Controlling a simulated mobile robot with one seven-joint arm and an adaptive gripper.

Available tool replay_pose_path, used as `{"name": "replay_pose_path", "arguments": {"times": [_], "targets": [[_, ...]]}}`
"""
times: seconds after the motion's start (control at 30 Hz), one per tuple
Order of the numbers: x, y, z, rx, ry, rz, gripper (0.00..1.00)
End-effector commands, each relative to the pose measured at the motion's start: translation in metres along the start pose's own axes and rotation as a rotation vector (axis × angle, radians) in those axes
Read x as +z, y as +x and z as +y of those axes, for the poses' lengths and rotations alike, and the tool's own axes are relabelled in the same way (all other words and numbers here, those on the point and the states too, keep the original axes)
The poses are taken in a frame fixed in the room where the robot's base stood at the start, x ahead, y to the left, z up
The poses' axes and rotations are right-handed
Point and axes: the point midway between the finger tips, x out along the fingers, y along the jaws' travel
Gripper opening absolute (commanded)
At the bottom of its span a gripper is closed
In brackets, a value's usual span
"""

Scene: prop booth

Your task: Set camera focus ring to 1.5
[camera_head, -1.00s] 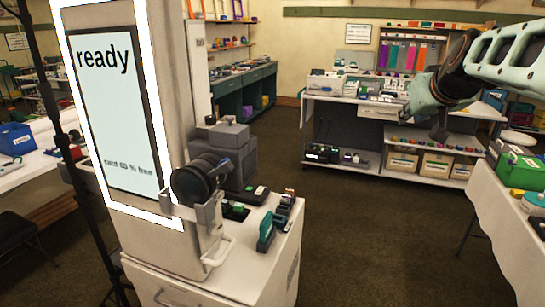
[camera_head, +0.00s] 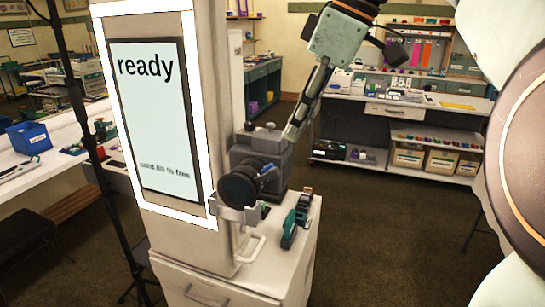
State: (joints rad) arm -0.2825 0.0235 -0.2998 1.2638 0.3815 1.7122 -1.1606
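The camera's round black lens (camera_head: 240,189) sits in a grey bracket (camera_head: 238,214) on the front of the tall booth, below and right of its screen. The ring's markings and setting are too small to read. My gripper (camera_head: 290,134) hangs from the upper right and points down and left. Its tips appear in front of the top of a dark grey box (camera_head: 272,150) behind the lens, above and right of the lens and apart from it. The fingers are seen nearly edge-on, so their opening is unclear. Nothing shows held in them.
The booth screen (camera_head: 155,125) reads "ready", with a smaller card line below. A green-and-black item (camera_head: 289,229) and other small items lie on the white cabinet top (camera_head: 268,251) right of the lens. A dark stand pole (camera_head: 85,130) rises at left. Shelves stand behind.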

Motion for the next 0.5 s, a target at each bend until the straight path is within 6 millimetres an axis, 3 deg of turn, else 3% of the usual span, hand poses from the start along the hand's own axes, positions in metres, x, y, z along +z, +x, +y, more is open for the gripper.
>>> {"name": "replay_pose_path", "arguments": {"times": [0.3,0.5], "targets": [[0.001,0.062,-0.001,-0.003,0.001,0.000,0.19],[0.000,0.088,0.000,0.000,0.002,0.000,0.19]]}}
